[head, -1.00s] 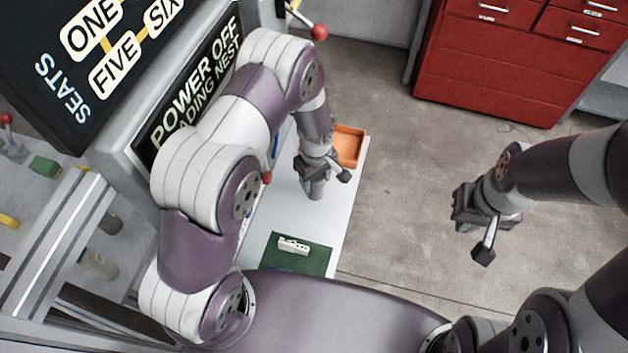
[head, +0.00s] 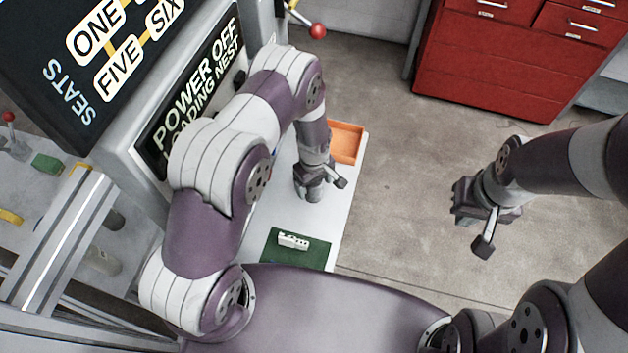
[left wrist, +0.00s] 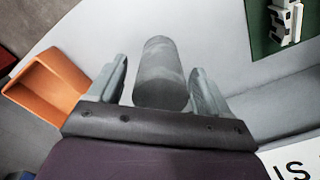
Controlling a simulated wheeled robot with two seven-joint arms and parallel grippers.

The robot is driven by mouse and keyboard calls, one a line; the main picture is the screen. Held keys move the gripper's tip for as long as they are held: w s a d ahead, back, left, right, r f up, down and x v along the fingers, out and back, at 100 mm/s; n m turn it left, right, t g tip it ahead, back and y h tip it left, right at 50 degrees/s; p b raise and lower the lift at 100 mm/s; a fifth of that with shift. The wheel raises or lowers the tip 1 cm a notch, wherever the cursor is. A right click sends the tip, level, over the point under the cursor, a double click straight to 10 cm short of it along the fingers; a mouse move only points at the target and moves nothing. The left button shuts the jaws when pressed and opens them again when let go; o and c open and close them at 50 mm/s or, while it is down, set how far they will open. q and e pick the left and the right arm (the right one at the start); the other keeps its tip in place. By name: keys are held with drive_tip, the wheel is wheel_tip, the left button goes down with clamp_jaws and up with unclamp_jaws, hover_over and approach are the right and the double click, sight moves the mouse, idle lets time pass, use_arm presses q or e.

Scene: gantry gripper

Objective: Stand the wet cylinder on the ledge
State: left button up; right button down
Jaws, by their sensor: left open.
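A plain grey cylinder (left wrist: 158,72) shows in the left wrist view, between the two fingers of my left gripper (left wrist: 160,84). The fingers are open, with a gap on each side of the cylinder. In the head view my left gripper (head: 309,190) is low over the pale ledge-like surface (head: 322,225); the cylinder is hard to separate from the gripper there. I cannot tell whether it touches the surface, or whether it is wet. My right gripper (head: 484,222) hangs over the floor at the right, away from the surface; its jaw opening is unclear.
An orange tray (head: 346,142) sits at the surface's far end. A green mat (head: 312,257) with a white block (head: 293,241) lies at the near end. The sign panel (head: 190,100) stands close left of my left arm. Red drawers (head: 480,70) stand at the back.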

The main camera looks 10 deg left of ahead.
use_arm(q)
drive_tip(key=shift+r, duration=0.25)
wheel_tip(320, 180, up, 11)
drive_tip(key=b, duration=0.3)
drive_tip(key=shift+r, duration=0.4)
